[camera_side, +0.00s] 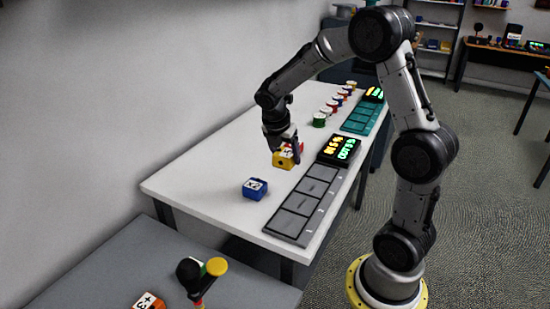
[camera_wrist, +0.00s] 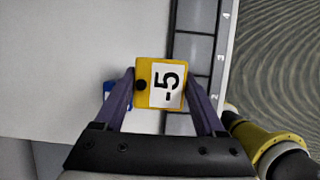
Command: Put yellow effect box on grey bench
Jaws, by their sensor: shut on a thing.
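The yellow effect box (camera_side: 281,161) is between the fingers of my gripper (camera_side: 285,150), over the white table. Whether the box touches the table I cannot tell. A grey-topped bench (camera_side: 100,255) stands at the lower left of the side view, lower than the white table and partly cut off by the frame.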

